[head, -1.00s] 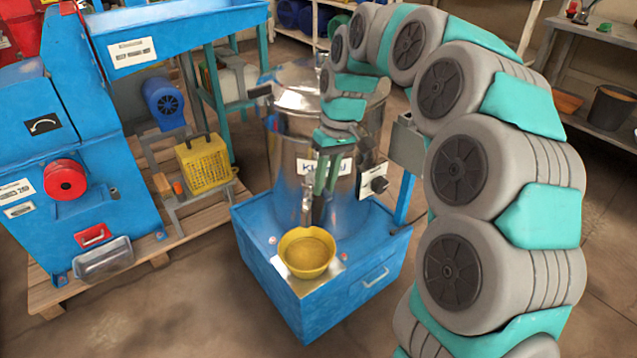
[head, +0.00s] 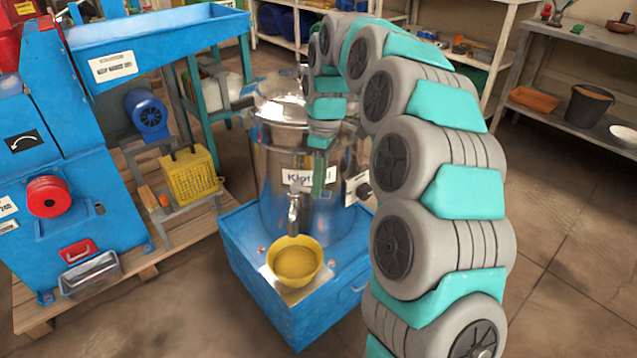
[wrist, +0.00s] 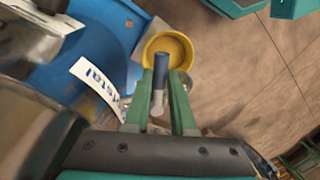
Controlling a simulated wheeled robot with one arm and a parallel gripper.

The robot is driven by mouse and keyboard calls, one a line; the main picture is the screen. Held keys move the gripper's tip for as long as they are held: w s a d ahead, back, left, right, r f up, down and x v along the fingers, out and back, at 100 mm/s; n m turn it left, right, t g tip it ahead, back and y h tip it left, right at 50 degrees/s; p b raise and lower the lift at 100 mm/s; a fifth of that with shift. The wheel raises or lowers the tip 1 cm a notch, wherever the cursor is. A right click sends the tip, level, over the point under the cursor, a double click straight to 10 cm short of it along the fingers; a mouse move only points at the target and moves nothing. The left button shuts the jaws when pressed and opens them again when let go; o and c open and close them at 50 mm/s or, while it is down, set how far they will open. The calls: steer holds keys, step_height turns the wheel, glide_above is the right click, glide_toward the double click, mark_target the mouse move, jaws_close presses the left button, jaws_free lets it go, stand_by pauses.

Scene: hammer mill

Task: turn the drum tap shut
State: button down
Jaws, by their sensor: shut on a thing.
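The drum tap (head: 293,212) is a metal tap low on the front of the shiny steel drum (head: 268,185). In the wrist view the tap's blue-tipped lever (wrist: 161,70) stands between the fingers of my gripper (wrist: 160,103). The gripper is shut on this lever. In the head view my gripper (head: 318,178) is in front of the drum's white label, up and to the right of the tap spout, and my arm hides part of the drum. A yellow bowl (head: 296,263) sits below the spout; it also shows in the wrist view (wrist: 148,51).
The drum stands in a blue tray base (head: 300,325). A black knob on a plate (head: 361,189) is just right of my gripper. The blue mill (head: 75,190) and a yellow crate (head: 190,178) are at left. Open floor lies at the right.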

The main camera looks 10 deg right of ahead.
stand_by(0.4)
steer(key=c, duration=0.8)
jaws_free()
steer(key=shift+o, duration=0.2)
step_height(320, 180, up, 8)
steer(key=w, duration=0.1)
steer(key=shift+w+d, duration=0.25)
steer(key=shift+d, duration=0.05)
steer(key=shift+f, duration=0.15)
steer(key=shift+c, duration=0.3)
